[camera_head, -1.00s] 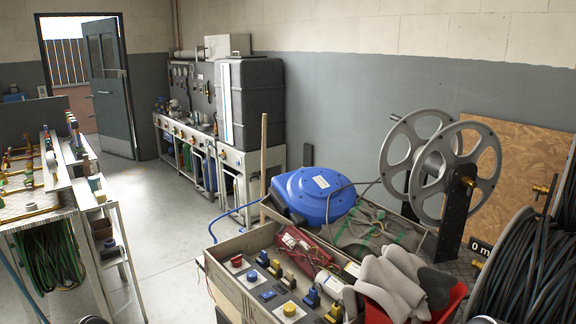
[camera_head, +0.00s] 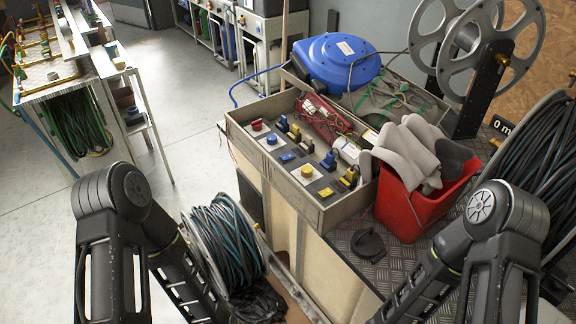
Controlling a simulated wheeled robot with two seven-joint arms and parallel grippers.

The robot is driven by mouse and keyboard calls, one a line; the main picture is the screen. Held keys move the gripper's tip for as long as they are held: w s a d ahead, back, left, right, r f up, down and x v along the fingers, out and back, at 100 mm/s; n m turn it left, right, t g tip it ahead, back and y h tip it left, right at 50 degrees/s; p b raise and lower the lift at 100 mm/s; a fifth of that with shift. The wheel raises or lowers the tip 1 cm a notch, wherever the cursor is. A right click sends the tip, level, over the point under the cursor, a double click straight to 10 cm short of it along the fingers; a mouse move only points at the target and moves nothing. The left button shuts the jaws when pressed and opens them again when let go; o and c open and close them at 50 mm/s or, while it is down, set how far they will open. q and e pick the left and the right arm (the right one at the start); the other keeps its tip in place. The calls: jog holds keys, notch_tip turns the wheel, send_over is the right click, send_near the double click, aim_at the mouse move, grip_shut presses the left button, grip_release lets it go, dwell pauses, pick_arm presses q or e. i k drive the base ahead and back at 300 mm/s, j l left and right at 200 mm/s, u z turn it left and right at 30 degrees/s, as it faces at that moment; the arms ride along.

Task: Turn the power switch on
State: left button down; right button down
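A wooden-sided box (camera_head: 246,115) in the middle of the view holds a grey panel with a red knob (camera_head: 257,125), a blue knob (camera_head: 271,139) and a yellow knob (camera_head: 307,171) on light square plates. Blue and yellow plugs or connectors sit beside them. I cannot tell which of these is the power switch, or whether it is on or off. My two arms come in at the lower left and lower right and run down toward the bottom edge. Both grippers are out of the picture.
A red bin (camera_head: 397,207) with grey gloves (camera_head: 408,150) stands right of the box. A blue hose reel (camera_head: 336,64) lies behind. A cable reel (camera_head: 225,248) is near my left arm. Large metal reels (camera_head: 465,40) and a black hose coil (camera_head: 535,150) stand at right.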

aim_at(257, 125)
jog(key=j+z, duration=0.1)
jog(key=z, duration=0.8)
jog(key=j+z, duration=0.3)
jog(key=j, duration=0.15)
jog(key=k+j+z, duration=0.1)
jog(key=j+z, duration=0.25)
jog(key=j, duration=0.15)
jog(key=k+j+z, duration=0.1)
jog(key=j+z, duration=0.2)
jog(key=j, duration=0.15)
jog(key=k+j+z, duration=0.3)
jog(key=k+j, duration=0.15)
jog(key=j, duration=0.2)
jog(key=k+j, duration=0.15)
jog(key=j, duration=0.2)
jog(key=k+j, duration=0.1)
jog(key=j, duration=0.2)
jog(key=k+j+z, duration=0.1)
jog(key=j, duration=0.25)
jog(key=k+j, duration=0.2)
jog(key=j, duration=0.15)
